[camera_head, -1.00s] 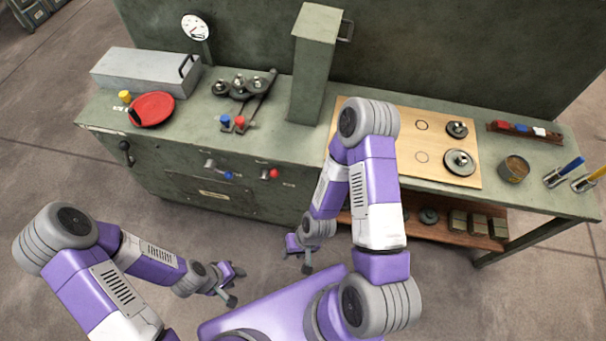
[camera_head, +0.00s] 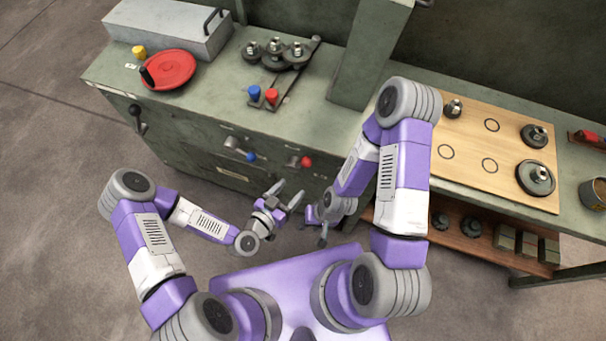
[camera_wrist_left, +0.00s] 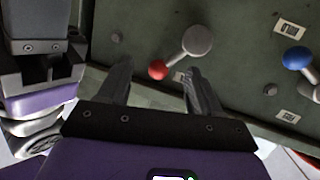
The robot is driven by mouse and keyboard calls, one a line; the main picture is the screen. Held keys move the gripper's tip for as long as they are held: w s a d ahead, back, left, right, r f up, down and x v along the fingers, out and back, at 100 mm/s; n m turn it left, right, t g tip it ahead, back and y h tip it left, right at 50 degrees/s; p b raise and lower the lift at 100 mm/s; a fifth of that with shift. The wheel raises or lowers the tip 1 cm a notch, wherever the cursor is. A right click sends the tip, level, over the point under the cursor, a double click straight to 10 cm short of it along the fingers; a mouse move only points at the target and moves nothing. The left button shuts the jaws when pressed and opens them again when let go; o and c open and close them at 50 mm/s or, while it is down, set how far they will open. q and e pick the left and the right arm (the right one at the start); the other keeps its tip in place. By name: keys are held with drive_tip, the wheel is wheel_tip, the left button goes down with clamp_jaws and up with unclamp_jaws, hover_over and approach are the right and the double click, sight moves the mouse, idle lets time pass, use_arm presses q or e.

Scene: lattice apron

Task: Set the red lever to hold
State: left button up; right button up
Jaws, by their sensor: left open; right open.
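The red lever (camera_head: 302,162) sits on the green cabinet's front panel, to the right of the blue-knobbed lever (camera_head: 240,150). In the left wrist view the red lever (camera_wrist_left: 183,53) shows a grey hub and arm ending in a red ball. My left gripper (camera_head: 286,193) is open below the red lever, fingers pointing toward the panel. In its wrist view the ball appears between the fingertips (camera_wrist_left: 158,68), apparently beyond them, with no contact visible. My right gripper (camera_head: 314,228) is open and empty, lower and farther right.
A black-handled lever (camera_head: 137,118) is on the panel at left. The bench top carries a red handwheel (camera_head: 167,70), blue and red knobs (camera_head: 262,95) and a wooden board (camera_head: 480,180) with weights. A lower shelf (camera_head: 470,245) is at right.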

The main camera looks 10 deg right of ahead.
sight(300, 163)
use_arm(q)
drive_tip(key=w+d+r+t+h+b, duration=0.1)
drive_tip(key=w+d+t+b, duration=0.1)
drive_tip(key=w+d, duration=0.4)
drive_tip(key=shift+w+r+m+t, duration=0.15)
drive_tip(key=shift+r+m+t, duration=0.15)
drive_tip(key=shift+r+t, duration=0.15)
use_arm(e)
wheel_tip(300, 163, down, 3)
drive_tip(key=shift+f, duration=0.2)
use_arm(q)
drive_tip(key=shift+d, duration=0.1)
clamp_jaws()
